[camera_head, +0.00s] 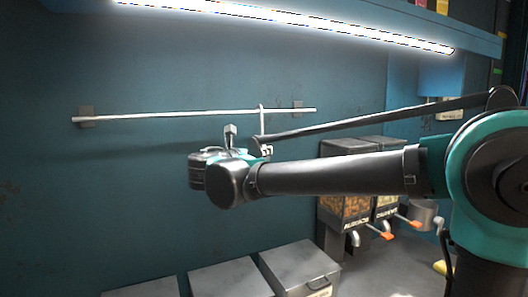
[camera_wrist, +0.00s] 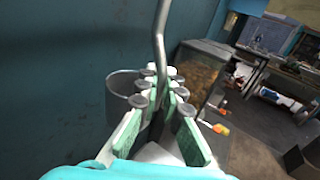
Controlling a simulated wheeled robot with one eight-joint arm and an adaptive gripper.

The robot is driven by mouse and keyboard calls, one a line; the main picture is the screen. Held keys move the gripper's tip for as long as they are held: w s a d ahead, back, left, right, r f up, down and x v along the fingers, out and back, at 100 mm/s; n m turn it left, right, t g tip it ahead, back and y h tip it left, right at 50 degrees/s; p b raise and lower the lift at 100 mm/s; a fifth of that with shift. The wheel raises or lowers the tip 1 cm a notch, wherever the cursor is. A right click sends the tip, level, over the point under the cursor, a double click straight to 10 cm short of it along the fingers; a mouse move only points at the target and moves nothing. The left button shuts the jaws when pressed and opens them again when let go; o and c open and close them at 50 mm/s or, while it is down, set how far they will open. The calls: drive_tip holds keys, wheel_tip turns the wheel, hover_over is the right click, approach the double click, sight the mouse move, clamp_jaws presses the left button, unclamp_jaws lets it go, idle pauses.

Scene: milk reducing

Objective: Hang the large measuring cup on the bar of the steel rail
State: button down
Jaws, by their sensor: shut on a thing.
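The steel rail's bar (camera_head: 190,114) runs nearly level along the blue wall in the head view. My gripper (camera_wrist: 160,95) is shut on the thin metal handle (camera_wrist: 160,45) of the large measuring cup. The handle rises upright from between the green fingers. The cup's grey bowl (camera_wrist: 120,90) shows beside and behind the left finger in the wrist view. In the head view the handle (camera_head: 262,119) stands above my wrist, and its top end crosses the bar near the right bracket. Whether it rests on the bar or is in front of it, I cannot tell. My arm hides the bowl there.
Two food dispensers (camera_head: 345,205) stand to the right below the rail. Grey lidded bins (camera_head: 300,266) stand along the bottom. A lit shelf (camera_head: 290,18) runs above the rail. The bar left of the handle is bare.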

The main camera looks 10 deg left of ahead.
drive_tip(key=c, duration=1.6)
unclamp_jaws()
drive_tip(key=v, duration=1.1)
drive_tip(key=w+d+f+m+g, duration=0.35)
drive_tip(key=d+f+m, duration=0.25)
drive_tip(key=d+f, duration=0.65)
drive_tip(key=w+d+f+m+g, duration=0.3)
drive_tip(key=d+f+m+g, duration=0.25)
drive_tip(key=d+f, duration=0.65)
drive_tip(key=s+d+f+m+g+y, duration=0.2)
drive_tip(key=s+d+f+m+y, duration=0.1)
drive_tip(key=s+d+f+m, duration=0.4)
drive_tip(key=s+d+f+m+g+y, duration=0.1)
drive_tip(key=s+d+f+m+y, duration=0.2)
drive_tip(key=s+d+f+m, duration=0.4)
drive_tip(key=shift+s+d+f+m+g, duration=0.35)
drive_tip(key=shift+d+f+m, duration=0.25)
drive_tip(key=shift+f+m, duration=2.8)
